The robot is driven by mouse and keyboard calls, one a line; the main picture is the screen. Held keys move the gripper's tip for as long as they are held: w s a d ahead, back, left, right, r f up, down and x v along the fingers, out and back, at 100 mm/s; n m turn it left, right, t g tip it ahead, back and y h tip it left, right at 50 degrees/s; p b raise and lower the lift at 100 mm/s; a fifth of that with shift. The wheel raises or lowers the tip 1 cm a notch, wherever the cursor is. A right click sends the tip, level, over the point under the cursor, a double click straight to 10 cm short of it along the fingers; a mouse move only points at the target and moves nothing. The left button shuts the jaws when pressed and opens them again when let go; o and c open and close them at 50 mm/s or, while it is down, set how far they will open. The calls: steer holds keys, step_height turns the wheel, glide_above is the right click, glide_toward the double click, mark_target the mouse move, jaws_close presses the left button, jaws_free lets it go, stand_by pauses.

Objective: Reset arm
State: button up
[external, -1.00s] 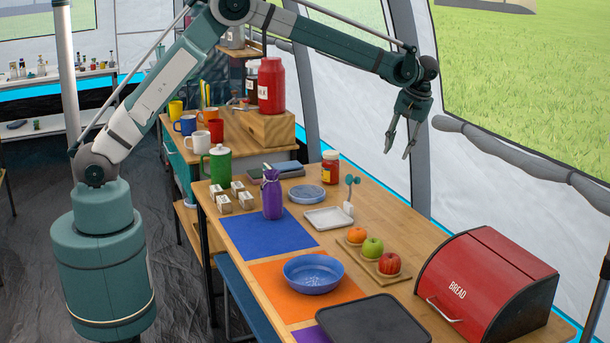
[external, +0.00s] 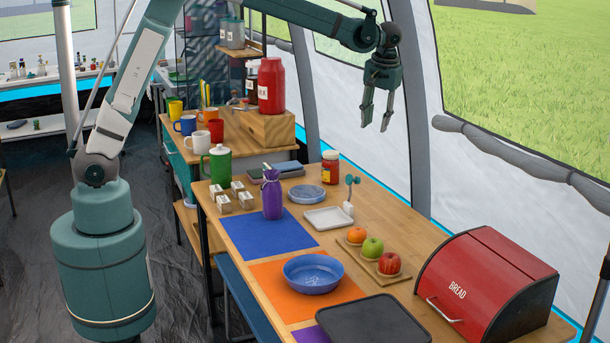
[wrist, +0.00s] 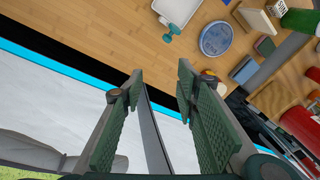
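My gripper (external: 376,112) is raised high above the far edge of the wooden table (external: 425,238) in the external view, with its fingers pointing down. Its two fingers are apart with nothing between them. In the wrist view my gripper (wrist: 160,90) shows two green padded fingers, spread and empty. Below them are the tent wall (wrist: 60,105) and the table's edge. My arm rises from its base at the left and reaches over toward the right.
The table holds a blue bowl (external: 313,274), a purple bottle (external: 271,196), a fruit board (external: 376,268), a white tray (external: 328,217), a dark tray (external: 372,320) and a red bread box (external: 490,285). A red canister (external: 271,88) stands on a wooden box behind. The air around my gripper is clear.

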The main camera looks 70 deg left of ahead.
steer(key=s+a+r+m+t, duration=0.1)
steer(key=s+r, duration=0.2)
steer(key=s, duration=0.5)
steer(key=s+r+m+t+h, duration=0.1)
steer(key=s+r, duration=0.3)
steer(key=s, duration=0.4)
steer(key=s+a+r+m+t, duration=0.1)
steer(key=s+r, duration=0.2)
steer(key=s, duration=0.5)
steer(key=s+f+m+t, duration=0.1)
steer(key=s+f, duration=0.3)
steer(key=s, duration=0.8)
steer(key=s+f+m+t+h, duration=0.1)
steer(key=s+f+m+t, duration=0.1)
steer(key=s, duration=1)
steer(key=shift+f+m+t, duration=0.3)
steer(key=shift+f+t, duration=0.3)
steer(key=shift+f, duration=0.25)
